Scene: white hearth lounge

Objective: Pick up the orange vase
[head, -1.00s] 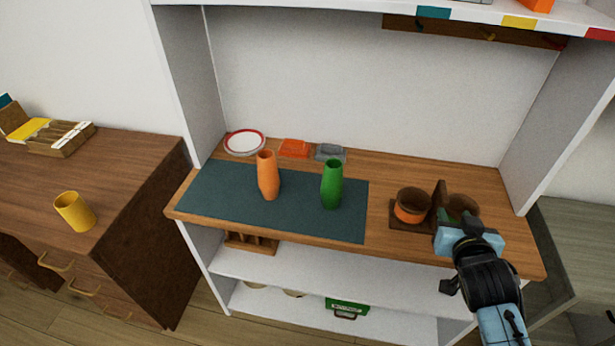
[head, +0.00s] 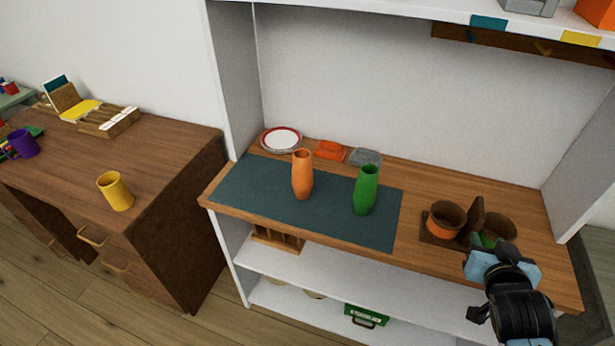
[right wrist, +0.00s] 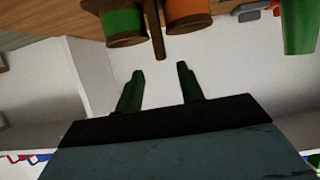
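The orange vase (head: 302,175) stands upright on a dark teal mat (head: 265,203) on the wooden counter of the shelf unit. A green vase (head: 366,190) stands upright on the mat to its right, and part of it shows in the right wrist view (right wrist: 300,27). My right gripper (right wrist: 158,72) is open, with nothing between its fingers. In the head view it is far to the right of the orange vase, by the counter's right front part. My left gripper is not in view.
A wooden holder with pots (head: 444,219) stands near my right gripper. A red-rimmed plate (head: 281,139), an orange item (head: 330,150) and a grey item (head: 366,157) lie behind the vases. The upper shelf (head: 400,11) overhangs. A yellow mug (head: 115,191) stands on the left desk.

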